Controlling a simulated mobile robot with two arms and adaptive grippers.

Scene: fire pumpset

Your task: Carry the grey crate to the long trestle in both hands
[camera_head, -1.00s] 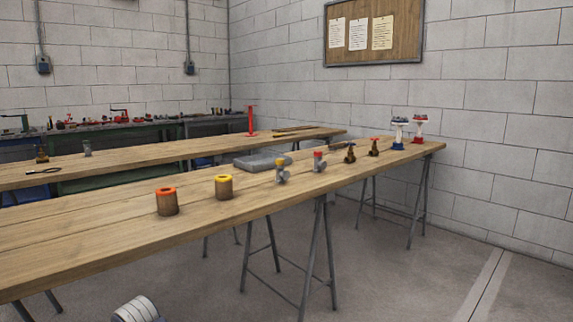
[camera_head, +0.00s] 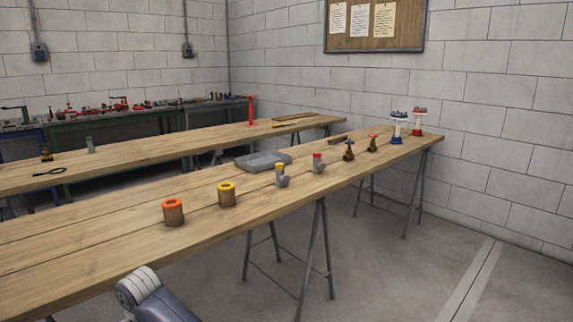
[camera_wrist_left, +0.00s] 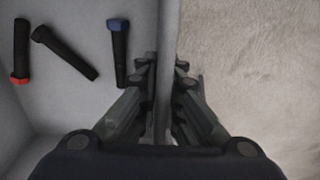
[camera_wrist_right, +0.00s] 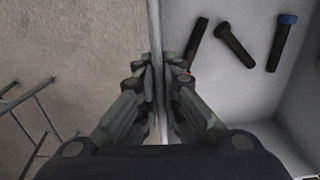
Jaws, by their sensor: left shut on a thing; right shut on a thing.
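The grey crate's wall shows in the left wrist view (camera_wrist_left: 169,28) and in the right wrist view (camera_wrist_right: 157,28). My left gripper (camera_wrist_left: 166,75) is shut on one wall, with a finger on each side. My right gripper (camera_wrist_right: 156,75) is shut on another wall in the same way. Inside lie dark rods: one with a blue end (camera_wrist_left: 118,50), one with a red end (camera_wrist_left: 20,50), and a plain-looking one (camera_wrist_left: 62,52) between them. The crate and both grippers are out of the head view. The long trestle (camera_head: 110,235) stands in front of me.
On the near trestle stand an orange-topped cylinder (camera_head: 173,213), a yellow-topped cylinder (camera_head: 227,195), a shallow grey tray (camera_head: 263,161) and several valves and fittings toward the far end. The near left stretch of its top is bare. Another trestle (camera_head: 120,168) stands behind.

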